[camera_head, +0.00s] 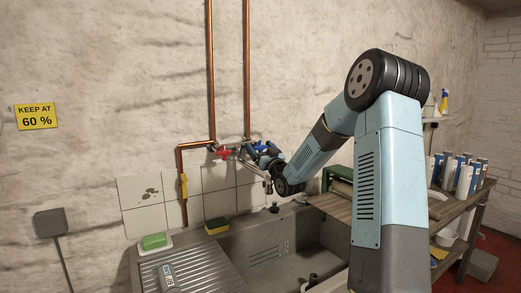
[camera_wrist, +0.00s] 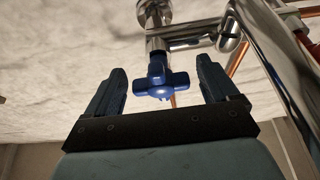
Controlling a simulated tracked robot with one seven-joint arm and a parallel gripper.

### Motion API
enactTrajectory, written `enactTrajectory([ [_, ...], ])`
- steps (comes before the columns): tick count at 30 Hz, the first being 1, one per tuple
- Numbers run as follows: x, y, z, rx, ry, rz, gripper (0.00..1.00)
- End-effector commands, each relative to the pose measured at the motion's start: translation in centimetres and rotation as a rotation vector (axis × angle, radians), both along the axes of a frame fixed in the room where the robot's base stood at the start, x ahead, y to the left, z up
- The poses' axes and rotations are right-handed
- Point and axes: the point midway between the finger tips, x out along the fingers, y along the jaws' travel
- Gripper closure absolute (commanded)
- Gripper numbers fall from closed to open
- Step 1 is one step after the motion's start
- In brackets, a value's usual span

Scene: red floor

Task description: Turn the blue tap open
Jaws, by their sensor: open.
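The blue tap (camera_wrist: 160,82) is a cross-shaped handle on a chrome fitting in the wrist view. It shows in the middle, between and a little beyond my open gripper fingers, with a gap on each side. My gripper (camera_wrist: 160,92) is open and empty, one finger to the left of the handle and one to the right. In the head view, my gripper (camera_head: 257,152) is up at the wall fitting above the sink, and the blue tap (camera_head: 261,146) is partly hidden by it. The red tap (camera_head: 222,152) is to the left on the same fitting.
Copper pipes (camera_head: 211,75) run down the wall to the fitting. A chrome pipe (camera_wrist: 275,65) passes close to the right finger. Below is the sink (camera_head: 285,258) with a yellow sponge (camera_head: 217,226) and green soap (camera_head: 154,241) along its back. A wooden shelf (camera_head: 333,206) stands right.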

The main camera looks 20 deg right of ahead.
Motion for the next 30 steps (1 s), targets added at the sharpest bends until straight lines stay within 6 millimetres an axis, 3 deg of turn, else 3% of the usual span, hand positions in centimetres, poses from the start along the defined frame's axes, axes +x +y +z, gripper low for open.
enactTrajectory([
  [3, -0.01, 0.01, 0.01, 0.0, 0.0, 0.0, 0.14],
  [19, -0.04, 0.0, 0.02, 0.0, -0.001, 0.0, 0.64],
  [30, -0.04, 0.05, 0.03, -0.068, -0.016, 0.001, 0.64],
])
